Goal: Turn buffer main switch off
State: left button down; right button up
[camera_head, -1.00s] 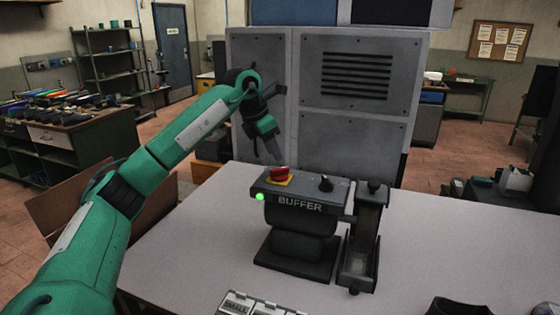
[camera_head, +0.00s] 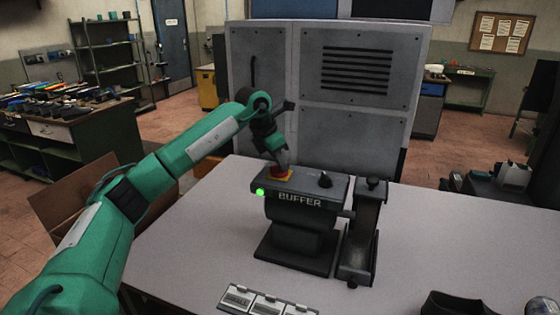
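The buffer (camera_head: 298,226) is a dark grey machine labelled BUFFER, standing on the light table. Its red main switch (camera_head: 285,176) sits on a yellow plate at the left of the top panel and is partly hidden by my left gripper. A green lamp (camera_head: 260,192) on its left front corner is lit. A black knob (camera_head: 325,179) sits to the right on the same panel. My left gripper (camera_head: 281,166) points down with its fingertips at the red switch. I cannot tell whether the fingers are closed on it. My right gripper is not in view.
A dark upright fixture (camera_head: 362,232) stands close to the buffer's right side. Labelled trays (camera_head: 268,302) lie at the table's front edge, with a dark object (camera_head: 455,305) to the right. A tall grey cabinet (camera_head: 360,90) rises behind. The table (camera_head: 190,245) is clear to the left.

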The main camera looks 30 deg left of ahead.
pick_arm(q)
jog(key=shift+n, duration=0.4)
jog(key=n+y+b, duration=0.1)
jog(key=n, duration=0.1)
jog(key=shift+n+t+b, duration=0.3)
jog(key=shift+n, duration=0.1)
jog(key=n+y+b, duration=0.1)
jog(key=n+y, duration=0.1)
jog(key=n, duration=0.3)
jog(key=shift+a+b, duration=0.1)
jog(key=shift+b, duration=0.25)
jog(key=shift+n, duration=0.3)
jog(key=c, duration=1.5)
grip_release()
jog(key=shift+o, duration=0.2)
jog(key=shift+r, duration=0.15)
